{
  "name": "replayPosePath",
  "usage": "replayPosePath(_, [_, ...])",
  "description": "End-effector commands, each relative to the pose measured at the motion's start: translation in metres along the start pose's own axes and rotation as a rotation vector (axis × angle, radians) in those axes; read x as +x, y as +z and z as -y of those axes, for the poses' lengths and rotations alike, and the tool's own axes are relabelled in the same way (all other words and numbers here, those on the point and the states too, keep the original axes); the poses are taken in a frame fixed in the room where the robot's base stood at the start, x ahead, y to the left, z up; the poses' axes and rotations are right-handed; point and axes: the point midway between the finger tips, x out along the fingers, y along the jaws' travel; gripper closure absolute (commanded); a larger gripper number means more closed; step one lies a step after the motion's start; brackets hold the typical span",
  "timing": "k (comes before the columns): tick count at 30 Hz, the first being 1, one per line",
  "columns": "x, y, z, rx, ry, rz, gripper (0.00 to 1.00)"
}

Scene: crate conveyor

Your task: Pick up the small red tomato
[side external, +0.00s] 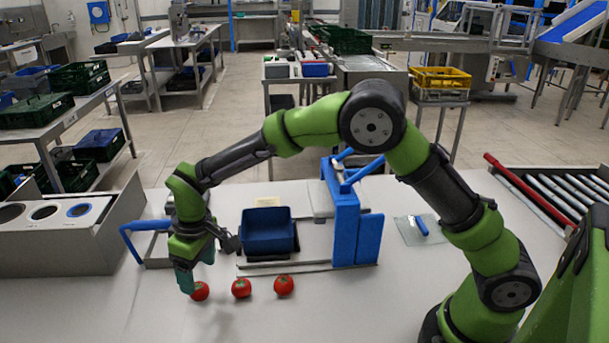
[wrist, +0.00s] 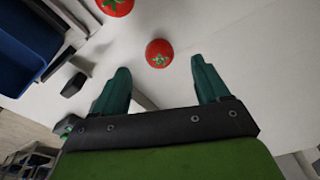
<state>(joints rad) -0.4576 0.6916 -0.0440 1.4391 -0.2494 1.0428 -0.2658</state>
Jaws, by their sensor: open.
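Three red tomatoes lie in a row on the white table in the side view: a left one (side external: 200,291), a middle one (side external: 241,288) and a right one (side external: 284,285). They look close in size, so I cannot tell for sure which is the small one. My gripper (side external: 196,274) points down at the left tomato, and a finger partly hides it. In the wrist view my gripper (wrist: 160,75) is open and empty. One whole tomato (wrist: 159,54) sits just beyond the gap between the fingertips. A second tomato (wrist: 115,6) is cut off by the top edge.
A blue bin (side external: 267,232) stands behind the tomatoes, beside a blue frame device (side external: 356,228). A grey panel with round openings (side external: 50,240) is at the left. A roller conveyor (side external: 560,195) is at the right. The table front is clear.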

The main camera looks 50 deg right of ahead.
Motion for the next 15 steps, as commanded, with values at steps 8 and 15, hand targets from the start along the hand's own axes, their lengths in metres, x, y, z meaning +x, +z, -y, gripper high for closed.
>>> replayPosePath(8, [0.024, -0.002, -0.001, 0.001, 0.000, 0.002, 0.25])
replayPosePath(15, [0.057, -0.005, -0.002, 0.002, 0.000, 0.001, 0.25])
